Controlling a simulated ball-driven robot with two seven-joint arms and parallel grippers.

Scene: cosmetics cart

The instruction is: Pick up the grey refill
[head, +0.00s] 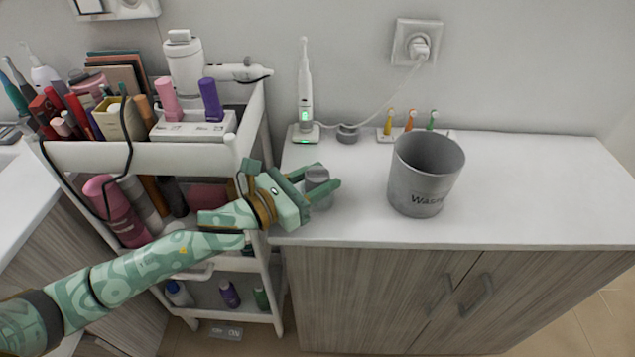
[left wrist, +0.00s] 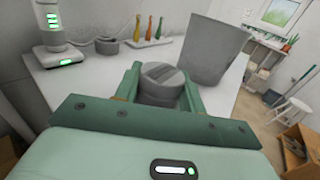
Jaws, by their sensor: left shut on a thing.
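The grey refill (head: 317,178) is a short grey cylinder near the left front of the white counter. My left gripper (head: 325,187) reaches in from the left with one green finger on each side of it and is shut on it. In the left wrist view the refill (left wrist: 161,80) sits between the two fingers of my left gripper (left wrist: 160,92), its grooved top showing. Its underside is hidden, so I cannot tell whether it touches the counter. My right gripper is not in view.
A grey waste bin (head: 424,175) stands right of the refill. Behind are an electric toothbrush (head: 305,95) on its charger, a small grey cup (head: 347,134) and a holder with coloured brush heads (head: 411,122). A loaded white cart (head: 150,155) stands left. The counter's right side is clear.

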